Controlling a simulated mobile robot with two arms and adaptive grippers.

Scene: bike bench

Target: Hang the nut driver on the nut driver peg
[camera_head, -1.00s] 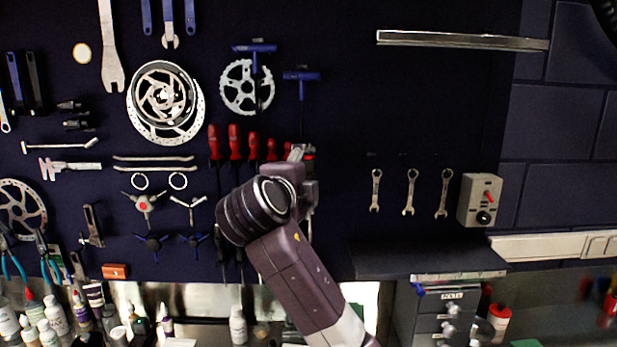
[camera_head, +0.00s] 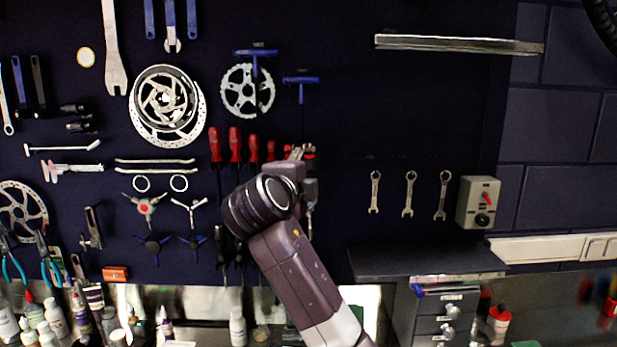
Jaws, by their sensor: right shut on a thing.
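My right gripper (camera_head: 301,154) is up against the dark tool board, right of a row of red-handled drivers (camera_head: 235,145). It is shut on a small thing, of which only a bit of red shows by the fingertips. I take this to be the nut driver, but my wrist and gripper hide most of it. I cannot make out the nut driver peg, or whether the tool touches it. My left gripper is not in view.
Blue T-handle tools (camera_head: 300,80) hang just above my gripper, beside a chainring (camera_head: 247,90). Three wrenches (camera_head: 409,193) and a grey switch box (camera_head: 478,202) are on the right. A dark shelf (camera_head: 425,262) juts out below. The board between is bare.

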